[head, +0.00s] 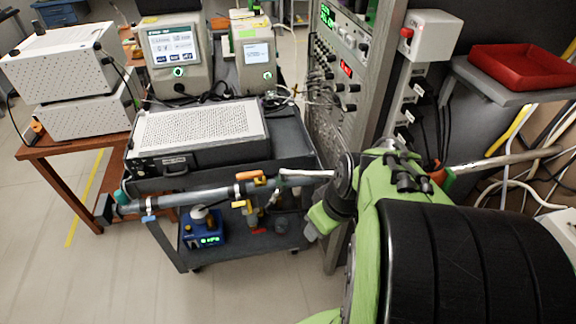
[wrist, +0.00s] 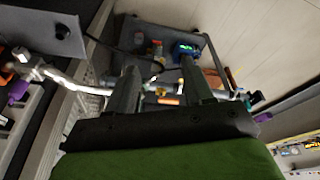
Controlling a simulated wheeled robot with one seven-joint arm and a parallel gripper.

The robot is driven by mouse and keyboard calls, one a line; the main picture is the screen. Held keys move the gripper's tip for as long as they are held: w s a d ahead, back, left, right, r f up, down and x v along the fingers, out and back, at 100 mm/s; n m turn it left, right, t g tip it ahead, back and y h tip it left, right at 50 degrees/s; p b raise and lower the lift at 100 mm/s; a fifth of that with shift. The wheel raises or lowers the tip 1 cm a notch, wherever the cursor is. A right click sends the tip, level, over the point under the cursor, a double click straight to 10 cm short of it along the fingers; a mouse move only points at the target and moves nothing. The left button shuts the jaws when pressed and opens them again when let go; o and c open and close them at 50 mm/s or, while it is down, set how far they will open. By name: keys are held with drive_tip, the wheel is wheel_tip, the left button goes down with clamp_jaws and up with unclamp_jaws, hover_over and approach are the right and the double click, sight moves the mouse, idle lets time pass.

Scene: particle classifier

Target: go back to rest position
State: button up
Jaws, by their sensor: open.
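My gripper (wrist: 158,72) shows in the wrist view, with its two dark fingers apart and nothing visibly held between them. A grey pipe (wrist: 70,78) runs across that view beyond the fingers, which hide part of it. An orange valve handle (wrist: 168,100) shows between the fingers. I cannot tell whether the fingers touch the pipe. In the head view the pipe (head: 195,196) runs along the front of the cart, with an orange handle (head: 249,175) on it. My green arm fills the lower right there, and I cannot make out the fingertips.
A dark cart (head: 290,145) carries a perforated white box (head: 200,130). A blue device (head: 203,232) sits on its lower shelf. An instrument rack (head: 345,105) stands close to my arm. A red tray (head: 522,68) lies on a shelf at right. The floor at lower left is clear.

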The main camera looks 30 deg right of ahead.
drive_tip(key=s+a+r+m+t, duration=0.2)
drive_tip(key=s+a+r, duration=0.4)
drive_tip(key=a+r, duration=0.2)
drive_tip(key=shift+s+a+r, duration=0.2)
drive_tip(key=shift+r, duration=0.05)
